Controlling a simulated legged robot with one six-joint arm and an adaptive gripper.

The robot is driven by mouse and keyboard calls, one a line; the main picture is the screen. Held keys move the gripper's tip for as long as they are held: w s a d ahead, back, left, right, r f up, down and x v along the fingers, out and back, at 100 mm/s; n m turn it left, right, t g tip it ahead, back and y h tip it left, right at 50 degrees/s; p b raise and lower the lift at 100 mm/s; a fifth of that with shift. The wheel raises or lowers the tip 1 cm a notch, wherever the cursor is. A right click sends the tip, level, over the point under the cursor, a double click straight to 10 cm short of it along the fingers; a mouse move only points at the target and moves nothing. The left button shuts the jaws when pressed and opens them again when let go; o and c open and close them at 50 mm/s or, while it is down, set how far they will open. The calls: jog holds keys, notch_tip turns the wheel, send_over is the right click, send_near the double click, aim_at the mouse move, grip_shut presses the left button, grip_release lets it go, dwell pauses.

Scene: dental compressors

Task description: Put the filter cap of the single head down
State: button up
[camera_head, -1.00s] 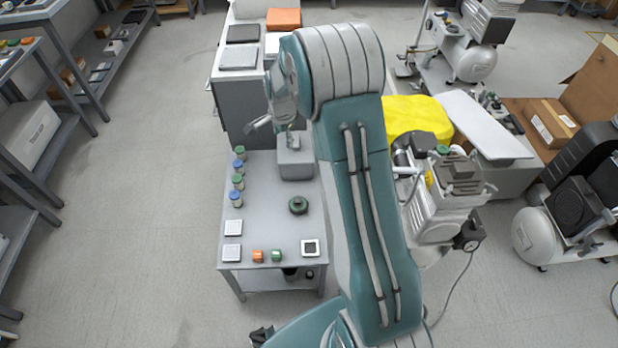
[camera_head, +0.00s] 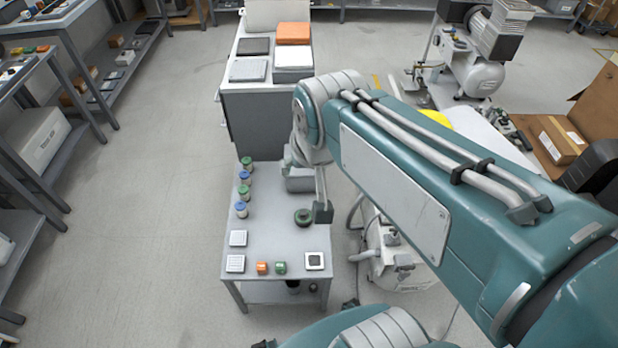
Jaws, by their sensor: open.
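A dark round cap (camera_head: 303,217) with a green rim lies on the grey work table (camera_head: 275,240); I cannot tell for sure that it is the filter cap of the single head. My gripper (camera_head: 318,203) hangs down just right of and behind this cap in the picture. It is open, and I see nothing held in it. One finger with a dark grey tip shows clearly; the other is hard to make out. My arm hides much of the compressor (camera_head: 395,255) on the right.
Several jars with green and blue lids (camera_head: 242,193) line the table's left edge. Pale square pieces (camera_head: 238,239), an orange piece (camera_head: 262,267) and a green piece (camera_head: 281,267) lie at the front. Floor is clear at left.

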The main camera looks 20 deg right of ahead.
jog(key=s+n, duration=0.2)
jog(key=s, duration=0.4)
jog(key=shift+a+f+n+t, duration=0.15)
jog(key=shift+a+n+t, duration=0.15)
jog(key=shift+a, duration=0.05)
